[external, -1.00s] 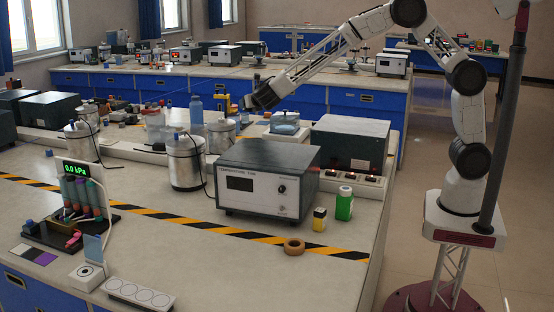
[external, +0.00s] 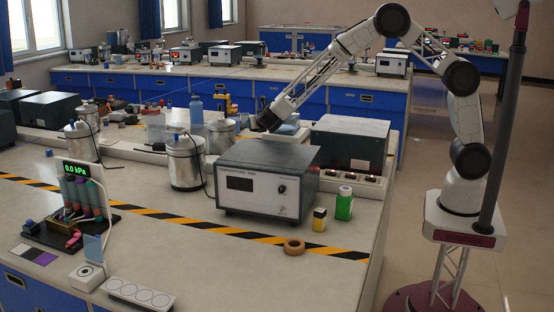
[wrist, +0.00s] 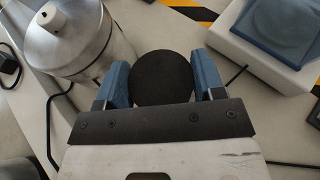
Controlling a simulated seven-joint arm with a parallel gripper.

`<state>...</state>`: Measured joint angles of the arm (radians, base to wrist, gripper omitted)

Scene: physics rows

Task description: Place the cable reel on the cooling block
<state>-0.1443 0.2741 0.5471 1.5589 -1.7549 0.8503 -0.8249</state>
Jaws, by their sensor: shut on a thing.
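My gripper (wrist: 162,78) has its two blue fingers shut on a round, flat-faced black thing, which I take to be the cable reel (wrist: 162,76). In the external view my gripper (external: 257,123) is above the bench, behind the grey instrument box; the reel cannot be made out there. A white base with a blue top (wrist: 278,28), perhaps the cooling block, is to the right of the gripper in the wrist view, apart from the reel. In the external view its blue top (external: 289,126) is partly hidden by my arm.
A metal canister (wrist: 78,38) stands close to the left finger, with a black cable near it. In the external view the grey instrument box (external: 262,180) and a dark green box (external: 350,143) stand in front and to the right.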

